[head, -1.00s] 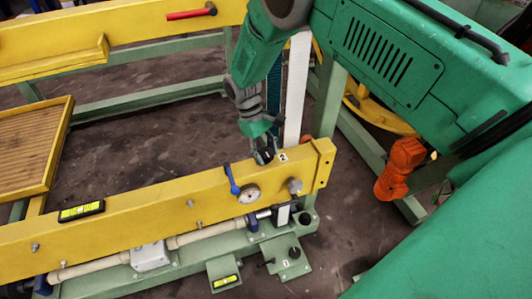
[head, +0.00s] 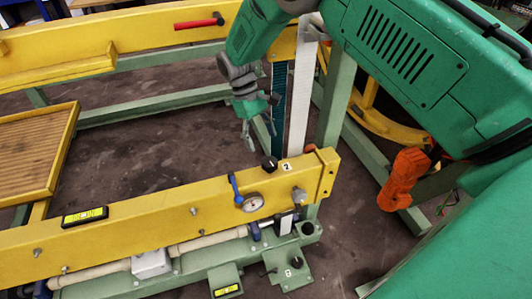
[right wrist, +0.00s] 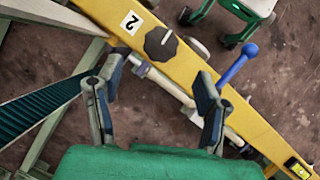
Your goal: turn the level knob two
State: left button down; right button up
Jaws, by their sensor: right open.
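The black level knob two (head: 269,163) sits on top of the yellow beam (head: 130,215) next to a white label marked 2 (head: 286,166). In the right wrist view the knob (right wrist: 161,43) has a pale pointer line and lies beyond the fingers, between their directions. My right gripper (head: 259,138) is open and empty, behind and above the beam, a little up and left of the knob. Its spread fingers (right wrist: 158,98) also show in the right wrist view, apart from the knob. My left gripper is not in view.
A blue-handled lever (head: 234,186) and a round gauge (head: 253,202) sit just left of the knob on the beam. A yellow spirit level (head: 85,216) lies farther left.

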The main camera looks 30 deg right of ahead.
jog(key=v, duration=0.4)
jog(key=shift+w+a, duration=0.1)
jog(key=shift+a, duration=0.05)
dwell(0.4)
